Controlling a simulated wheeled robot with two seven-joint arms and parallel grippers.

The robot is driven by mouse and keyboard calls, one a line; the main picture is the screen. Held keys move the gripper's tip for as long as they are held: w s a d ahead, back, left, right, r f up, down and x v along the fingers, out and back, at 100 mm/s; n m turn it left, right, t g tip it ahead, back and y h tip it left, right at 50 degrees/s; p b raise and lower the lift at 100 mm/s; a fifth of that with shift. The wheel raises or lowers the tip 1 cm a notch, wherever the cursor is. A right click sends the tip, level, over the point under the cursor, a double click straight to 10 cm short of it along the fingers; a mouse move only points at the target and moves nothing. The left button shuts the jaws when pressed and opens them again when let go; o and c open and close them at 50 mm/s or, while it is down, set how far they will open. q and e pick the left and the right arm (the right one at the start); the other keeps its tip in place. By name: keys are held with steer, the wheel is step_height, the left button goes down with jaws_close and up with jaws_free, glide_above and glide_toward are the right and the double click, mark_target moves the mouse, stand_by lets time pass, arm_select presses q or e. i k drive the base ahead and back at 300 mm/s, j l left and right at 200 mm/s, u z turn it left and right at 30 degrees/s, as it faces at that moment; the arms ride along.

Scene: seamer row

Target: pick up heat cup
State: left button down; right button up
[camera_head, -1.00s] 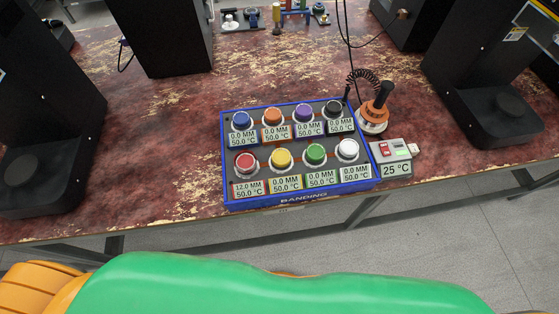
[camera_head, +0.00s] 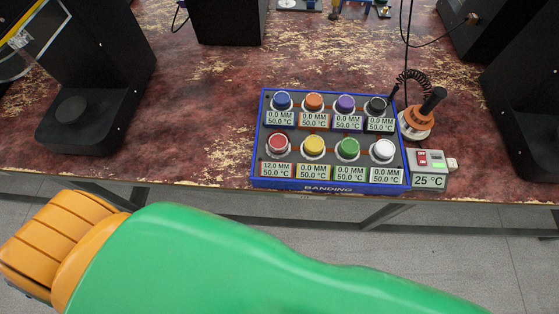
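No thing is plainly marked as the heat cup. An orange-and-white round device with a black handle (camera_head: 417,123) stands upright on the table, right of the blue button box; it may be the heat cup. A coiled black cord rises behind it. A small grey temperature unit (camera_head: 429,168) reading 25 °C sits just in front of it. Neither of my grippers shows. A green and orange arm part of mine crosses the bottom of the view, in front of the table and apart from these things.
The blue box (camera_head: 322,186) with several coloured buttons and small displays sits at the front edge of the worn red table (camera_head: 205,125). Black machines stand at left (camera_head: 95,75) and right (camera_head: 525,110). The table left of the box is clear.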

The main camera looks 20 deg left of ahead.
mark_target(416, 121)
steer(key=l+z, duration=0.1)
steer(key=l, duration=0.35)
steer(key=i+l+z, duration=0.1)
steer(key=l, duration=0.35)
steer(key=i+l, duration=0.15)
steer(key=l, duration=0.25)
steer(key=i+l+z, duration=0.15)
steer(key=l, duration=0.3)
steer(key=k, duration=0.05)
